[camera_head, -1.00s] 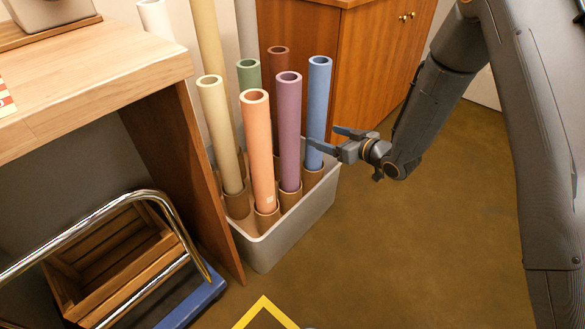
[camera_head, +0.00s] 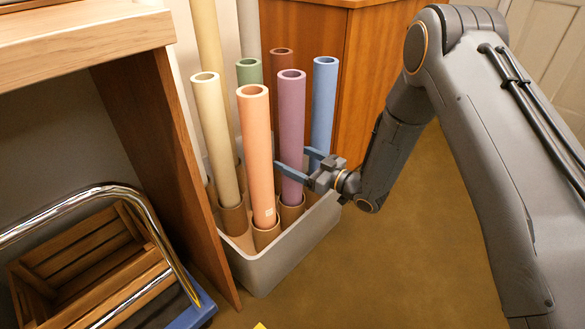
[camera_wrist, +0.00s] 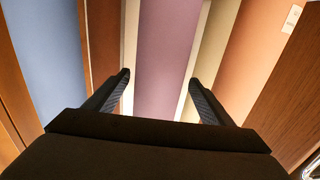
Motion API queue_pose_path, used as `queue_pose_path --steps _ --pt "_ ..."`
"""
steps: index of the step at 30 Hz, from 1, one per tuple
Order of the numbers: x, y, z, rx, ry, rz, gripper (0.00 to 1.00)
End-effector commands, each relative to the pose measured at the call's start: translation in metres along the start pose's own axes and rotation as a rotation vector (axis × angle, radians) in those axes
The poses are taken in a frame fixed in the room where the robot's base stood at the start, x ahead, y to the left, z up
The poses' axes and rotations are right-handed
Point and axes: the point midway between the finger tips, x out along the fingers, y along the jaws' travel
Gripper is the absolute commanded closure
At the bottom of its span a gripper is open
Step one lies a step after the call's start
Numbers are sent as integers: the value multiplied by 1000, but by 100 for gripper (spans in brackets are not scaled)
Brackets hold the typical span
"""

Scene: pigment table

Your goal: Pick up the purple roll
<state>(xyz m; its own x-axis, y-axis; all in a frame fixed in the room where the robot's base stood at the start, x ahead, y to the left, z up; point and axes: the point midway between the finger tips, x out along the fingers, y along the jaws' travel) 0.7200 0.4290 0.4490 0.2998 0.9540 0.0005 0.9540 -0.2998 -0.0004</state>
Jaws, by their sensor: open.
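The purple roll (camera_head: 291,115) stands upright in a holder of the grey bin, between the orange roll (camera_head: 257,150) and the blue roll (camera_head: 323,105). My gripper (camera_head: 292,163) is open, with its fingers reaching around the purple roll at about its lower middle. In the wrist view the purple roll (camera_wrist: 165,60) lies between the two open fingertips (camera_wrist: 160,85), with a gap on each side. The blue roll (camera_wrist: 50,60) is at left there and the orange roll (camera_wrist: 262,60) at right.
The grey bin (camera_head: 290,262) also holds cream, green and brown rolls close by. A wooden desk (camera_head: 165,150) is at left, with a chrome-railed trolley (camera_head: 150,205) below it. A wooden cabinet (camera_head: 340,40) stands behind. The floor at right is open.

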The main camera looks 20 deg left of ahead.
Motion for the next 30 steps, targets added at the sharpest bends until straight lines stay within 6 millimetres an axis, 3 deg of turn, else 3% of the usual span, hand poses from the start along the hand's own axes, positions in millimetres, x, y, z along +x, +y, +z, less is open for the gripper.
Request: queue_pose_path --steps 9,17,26,30 --pt "42 2 2 -2 1 -2 24" --pt "48 2 1 0 -1 1 24" --pt "47 1 1 0 -1 0 71" --pt "48 2 0 -1 1 0 73"
